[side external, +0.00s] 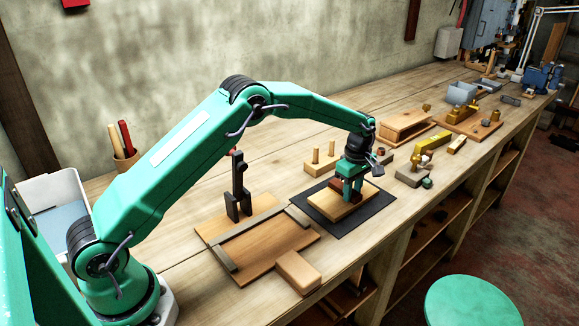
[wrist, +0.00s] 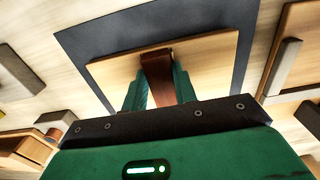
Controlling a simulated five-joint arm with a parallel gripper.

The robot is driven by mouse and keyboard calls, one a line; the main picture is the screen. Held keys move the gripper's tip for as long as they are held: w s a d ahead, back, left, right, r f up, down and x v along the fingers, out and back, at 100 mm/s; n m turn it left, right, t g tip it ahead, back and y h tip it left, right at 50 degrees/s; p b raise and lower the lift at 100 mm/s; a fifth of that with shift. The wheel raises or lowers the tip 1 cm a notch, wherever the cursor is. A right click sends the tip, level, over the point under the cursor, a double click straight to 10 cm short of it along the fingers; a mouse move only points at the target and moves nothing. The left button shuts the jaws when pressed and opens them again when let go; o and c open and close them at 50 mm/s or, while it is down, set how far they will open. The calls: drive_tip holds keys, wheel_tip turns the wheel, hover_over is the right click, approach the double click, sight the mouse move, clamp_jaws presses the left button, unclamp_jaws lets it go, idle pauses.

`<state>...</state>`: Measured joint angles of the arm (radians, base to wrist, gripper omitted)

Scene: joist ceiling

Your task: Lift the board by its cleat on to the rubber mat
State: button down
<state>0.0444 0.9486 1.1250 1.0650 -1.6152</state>
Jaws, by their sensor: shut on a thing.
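The board (side external: 335,208) is a light wooden slab with a dark reddish-brown cleat on its top. It is over the dark rubber mat (side external: 366,222), and the mat shows around it. In the wrist view the board (wrist: 110,72) lies inside the outline of the mat (wrist: 85,38). My gripper (side external: 353,190) points down from above, with its teal fingers shut on the cleat (wrist: 157,75), one finger on each side. I cannot tell whether the board rests on the mat or is just above it. Part of the cleat is hidden by the fingers.
A wooden bench hook (side external: 270,250) with grey strips lies left of the mat, with a pale block (side external: 298,272) at its front edge. A dark upright clamp (side external: 238,187) stands behind it. A pegged block (side external: 322,160) is behind the mat. Yellow-handled tools (side external: 432,143) lie to the right.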

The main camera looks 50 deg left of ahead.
drive_tip(key=shift+s+f, duration=0.1)
drive_tip(key=shift+f, duration=0.6)
drive_tip(key=c, duration=1.1)
unclamp_jaws()
drive_tip(key=shift+o, duration=0.4)
drive_tip(key=shift+s, duration=0.1)
drive_tip(key=shift+r, duration=0.1)
drive_tip(key=r, duration=0.8)
drive_tip(key=shift+w+r, duration=0.15)
drive_tip(key=shift+w, duration=0.2)
drive_tip(key=shift+r, duration=0.25)
